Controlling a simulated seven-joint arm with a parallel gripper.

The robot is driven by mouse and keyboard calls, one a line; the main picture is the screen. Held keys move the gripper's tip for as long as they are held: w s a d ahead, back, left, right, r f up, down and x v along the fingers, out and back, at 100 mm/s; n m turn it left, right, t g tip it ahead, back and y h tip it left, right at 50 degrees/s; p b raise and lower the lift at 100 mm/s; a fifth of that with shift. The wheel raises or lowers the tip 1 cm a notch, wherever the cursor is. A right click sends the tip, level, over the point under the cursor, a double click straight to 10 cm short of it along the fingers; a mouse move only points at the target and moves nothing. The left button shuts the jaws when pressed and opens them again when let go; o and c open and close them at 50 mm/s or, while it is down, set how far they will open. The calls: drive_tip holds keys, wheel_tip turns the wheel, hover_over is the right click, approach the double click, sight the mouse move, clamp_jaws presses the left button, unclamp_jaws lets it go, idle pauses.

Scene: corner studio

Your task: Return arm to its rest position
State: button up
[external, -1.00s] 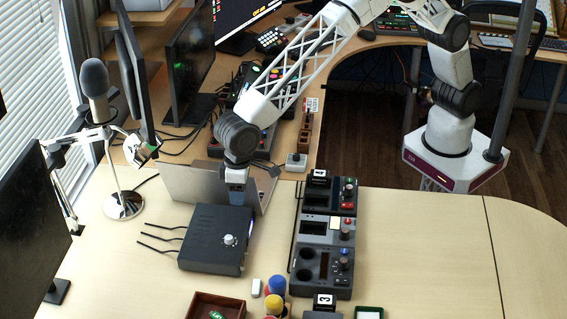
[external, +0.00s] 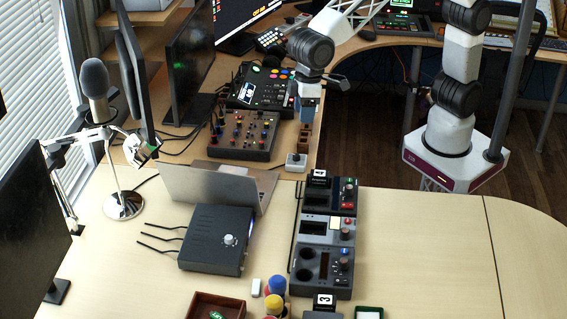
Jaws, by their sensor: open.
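My gripper (external: 307,116) hangs in the upper middle of the external view, pointing down. It is above or just in front of a small brown rack on the far desk, to the right of the mixers. Its jaws are open, and I see nothing held between them. My arm reaches from its white base at the right up and over to the gripper.
A laptop (external: 212,187), a black box with antennas (external: 215,238) and a row of consoles (external: 326,232) stand on the near table. Mixers (external: 243,134) and monitors fill the far left. A microphone (external: 95,85) stands at left. The table's right side (external: 430,255) is clear.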

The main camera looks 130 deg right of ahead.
drive_tip(key=s+r+n+t, duration=0.1)
drive_tip(key=s+n, duration=0.4)
drive_tip(key=s, duration=3.9)
drive_tip(key=shift+s+r+h, duration=0.25)
drive_tip(key=shift+s+h, duration=0.05)
